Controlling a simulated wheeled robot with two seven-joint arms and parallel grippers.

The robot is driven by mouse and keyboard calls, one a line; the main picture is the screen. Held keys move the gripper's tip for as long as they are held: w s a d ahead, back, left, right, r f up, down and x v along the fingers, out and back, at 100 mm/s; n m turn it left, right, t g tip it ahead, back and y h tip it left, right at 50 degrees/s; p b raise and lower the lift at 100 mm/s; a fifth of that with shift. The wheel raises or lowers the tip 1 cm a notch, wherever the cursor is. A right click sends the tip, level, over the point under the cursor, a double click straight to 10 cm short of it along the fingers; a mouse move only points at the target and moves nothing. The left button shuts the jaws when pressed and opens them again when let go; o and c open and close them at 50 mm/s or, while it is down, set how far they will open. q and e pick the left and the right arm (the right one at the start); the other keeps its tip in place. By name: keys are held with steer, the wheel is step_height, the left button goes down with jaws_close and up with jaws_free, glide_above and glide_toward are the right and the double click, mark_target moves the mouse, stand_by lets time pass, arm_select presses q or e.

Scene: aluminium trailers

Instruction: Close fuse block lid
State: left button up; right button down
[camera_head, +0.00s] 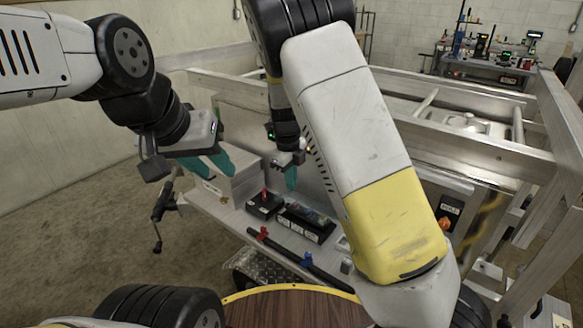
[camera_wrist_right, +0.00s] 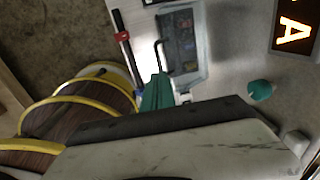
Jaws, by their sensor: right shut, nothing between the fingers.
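The fuse block is a black box (camera_head: 306,224) on the grey trailer ledge in the head view. It also shows in the right wrist view (camera_wrist_right: 181,43), with several dark parts inside a pale frame. I cannot tell the lid's angle clearly. My right gripper (camera_head: 291,178) is shut and empty, its teal fingers above and just behind the block. In the right wrist view its fingertips (camera_wrist_right: 157,92) appear beside the block's lower left corner; contact cannot be told. My left gripper (camera_head: 219,174) is open and empty, left of the block above a pale box.
A black box with a red part (camera_head: 264,206) sits left of the fuse block. A black bar with red and blue clips (camera_head: 300,259) runs along the ledge's front.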

mark_target(293, 211)
steer(key=f, duration=0.6)
steer(key=w+f, duration=0.1)
steer(key=f, duration=0.2)
steer(key=shift+d+f, duration=0.1)
steer(key=shift+d, duration=0.2)
steer(key=f, duration=0.2)
steer(key=s+a+f, duration=0.1)
steer(key=f, duration=0.1)
steer(key=s+f, duration=0.1)
steer(key=f, duration=0.1)
steer(key=shift+a+f, duration=0.15)
steer(key=shift+f, duration=0.15)
steer(key=shift+a+f, duration=0.1)
steer(key=shift+f, duration=0.45)
steer(key=shift+s, duration=0.1)
steer(key=shift+r, duration=0.15)
